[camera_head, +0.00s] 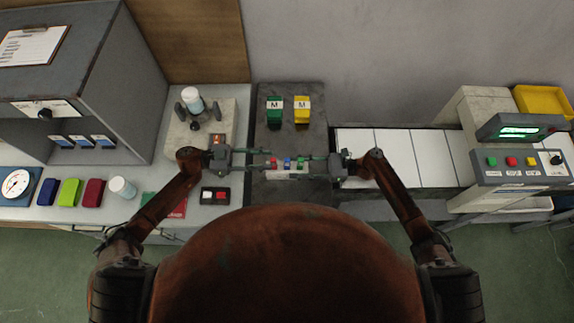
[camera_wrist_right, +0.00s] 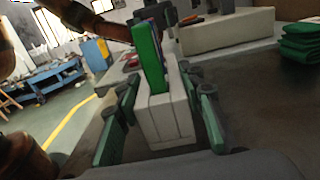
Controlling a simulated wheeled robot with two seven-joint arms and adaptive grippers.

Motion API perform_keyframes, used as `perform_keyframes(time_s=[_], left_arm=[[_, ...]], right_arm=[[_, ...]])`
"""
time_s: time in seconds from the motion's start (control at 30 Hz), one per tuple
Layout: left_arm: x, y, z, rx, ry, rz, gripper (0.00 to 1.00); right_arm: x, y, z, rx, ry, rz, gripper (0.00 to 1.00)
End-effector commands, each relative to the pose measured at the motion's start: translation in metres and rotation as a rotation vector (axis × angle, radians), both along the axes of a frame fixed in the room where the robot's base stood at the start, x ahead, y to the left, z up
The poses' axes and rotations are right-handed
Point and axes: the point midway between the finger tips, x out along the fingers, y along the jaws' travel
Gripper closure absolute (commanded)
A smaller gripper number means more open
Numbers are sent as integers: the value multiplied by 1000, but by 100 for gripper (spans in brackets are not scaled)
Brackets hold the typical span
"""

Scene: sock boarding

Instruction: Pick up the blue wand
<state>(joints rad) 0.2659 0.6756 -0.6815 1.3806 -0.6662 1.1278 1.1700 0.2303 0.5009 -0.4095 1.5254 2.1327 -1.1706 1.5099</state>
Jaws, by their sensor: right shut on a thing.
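The blue wand (camera_head: 287,162) stands in a small white rack (camera_head: 290,174), between a red wand (camera_head: 274,163) and a green wand (camera_head: 300,162). In the right wrist view the green wand (camera_wrist_right: 148,58) is in front and mostly hides the blue one. My right gripper (camera_head: 312,164) has its fingers on either side of the white rack (camera_wrist_right: 170,120) and is shut on it. My left gripper (camera_head: 268,160) has its fingers apart at the rack's left end, near the red wand. I see nothing held in it.
Green (camera_head: 275,110) and yellow (camera_head: 302,110) folded stacks marked M lie behind the rack. A white bottle (camera_head: 193,101) stands on a machine at left. A small switch box (camera_head: 215,196) is front left. A conveyor (camera_head: 400,158) and control panel (camera_head: 520,165) are at right.

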Motion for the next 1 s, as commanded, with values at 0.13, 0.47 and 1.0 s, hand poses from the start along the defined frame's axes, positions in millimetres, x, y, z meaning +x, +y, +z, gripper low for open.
perform_keyframes(time_s=[0.13,0.47,1.0], left_arm=[[0,-21,0,-1,-2,-1,68],[-2,-44,0,-2,-2,-2,68],[-3,-79,-1,2,-2,-1,72]], right_arm=[[0,0,-1,-1,1,0,94],[0,0,-1,-1,1,0,94],[0,-1,-1,-1,1,-1,94]])
